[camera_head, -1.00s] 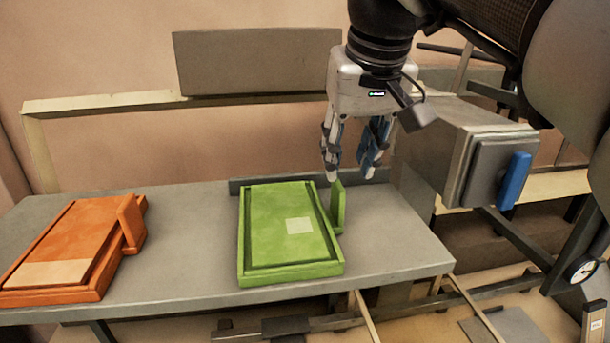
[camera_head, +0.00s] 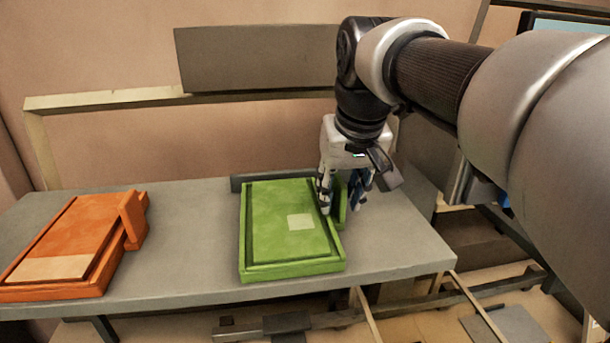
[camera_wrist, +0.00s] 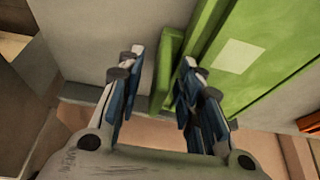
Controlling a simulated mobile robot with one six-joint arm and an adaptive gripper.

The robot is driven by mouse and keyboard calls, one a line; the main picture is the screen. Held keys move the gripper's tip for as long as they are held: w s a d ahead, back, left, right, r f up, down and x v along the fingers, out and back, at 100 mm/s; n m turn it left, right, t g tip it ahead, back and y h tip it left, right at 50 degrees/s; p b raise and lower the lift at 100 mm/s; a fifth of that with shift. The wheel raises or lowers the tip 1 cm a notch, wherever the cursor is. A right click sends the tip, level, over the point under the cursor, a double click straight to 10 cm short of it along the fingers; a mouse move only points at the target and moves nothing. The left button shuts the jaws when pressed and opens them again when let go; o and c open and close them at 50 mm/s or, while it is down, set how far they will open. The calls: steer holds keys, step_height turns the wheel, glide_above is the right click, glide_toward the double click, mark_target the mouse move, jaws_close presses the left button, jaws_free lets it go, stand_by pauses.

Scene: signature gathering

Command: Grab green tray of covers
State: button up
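The green tray (camera_head: 256,267) lies on the grey table, with a green cover bearing a pale square inside it. An upright green handle (camera_head: 342,205) stands at its right side. My gripper (camera_head: 341,205) is down at this handle, one finger on each side of it. In the wrist view the handle (camera_wrist: 167,75) rises between the open fingertips (camera_wrist: 162,62), with a gap visible on the left finger's side. The tray's edge (camera_wrist: 205,40) also shows at upper right there. My fingers partly hide the handle in the head view.
An orange tray (camera_head: 55,293) with a similar handle lies at the left of the grey table (camera_head: 190,235). Bare tabletop separates the trays. A low grey ledge (camera_head: 260,180) runs along the back edge. Free tabletop lies to the right.

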steer(key=shift+c, duration=0.3)
jaws_close()
steer(key=shift+r, duration=0.2)
